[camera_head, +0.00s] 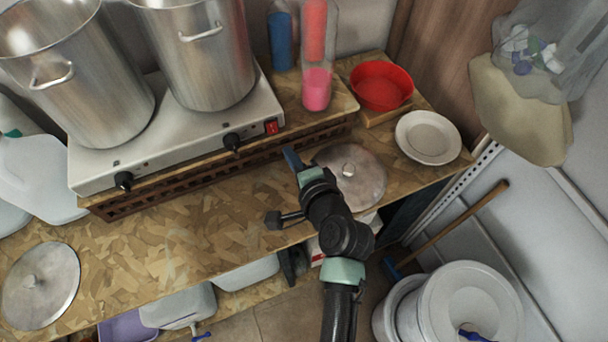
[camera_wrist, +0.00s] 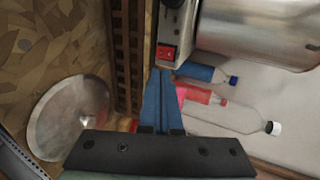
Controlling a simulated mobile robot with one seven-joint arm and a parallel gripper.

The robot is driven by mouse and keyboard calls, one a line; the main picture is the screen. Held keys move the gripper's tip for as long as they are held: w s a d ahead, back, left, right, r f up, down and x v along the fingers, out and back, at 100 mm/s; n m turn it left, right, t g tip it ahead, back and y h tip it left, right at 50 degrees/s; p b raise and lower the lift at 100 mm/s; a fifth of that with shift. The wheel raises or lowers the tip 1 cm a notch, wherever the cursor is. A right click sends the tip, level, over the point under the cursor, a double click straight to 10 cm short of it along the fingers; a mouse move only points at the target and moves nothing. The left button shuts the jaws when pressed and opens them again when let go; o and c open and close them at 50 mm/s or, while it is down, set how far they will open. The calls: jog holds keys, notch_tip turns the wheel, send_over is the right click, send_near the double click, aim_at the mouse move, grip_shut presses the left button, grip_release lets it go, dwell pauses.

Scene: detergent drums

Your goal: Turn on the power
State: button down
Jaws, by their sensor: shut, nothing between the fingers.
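A silver two-burner hot plate (camera_head: 180,135) stands on a raised wooden shelf at the upper left. A red power switch (camera_head: 272,127) sits at the right end of its front panel. In the wrist view the red switch (camera_wrist: 167,52) is just beyond the blue fingertips, a little right of them. My gripper (camera_head: 291,158) is shut and empty, below and slightly right of the switch, with a visible gap to it in the head view. The blue fingers (camera_wrist: 158,75) lie together in the wrist view. Whether they touch the switch cannot be told there.
Two large steel pots (camera_head: 75,75) stand on the hot plate. Two black knobs (camera_head: 232,142) stick out of its front. Bottles (camera_head: 316,88), a red bowl (camera_head: 381,86) and a white plate (camera_head: 428,137) are to the right. Metal lids (camera_head: 350,178) lie on the lower wooden counter (camera_head: 180,225).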

jog(key=b+v, duration=0.1)
jog(key=v, duration=0.4)
jog(key=shift+r, duration=0.1)
jog(key=shift+s+d, duration=0.1)
jog(key=shift+s, duration=0.05)
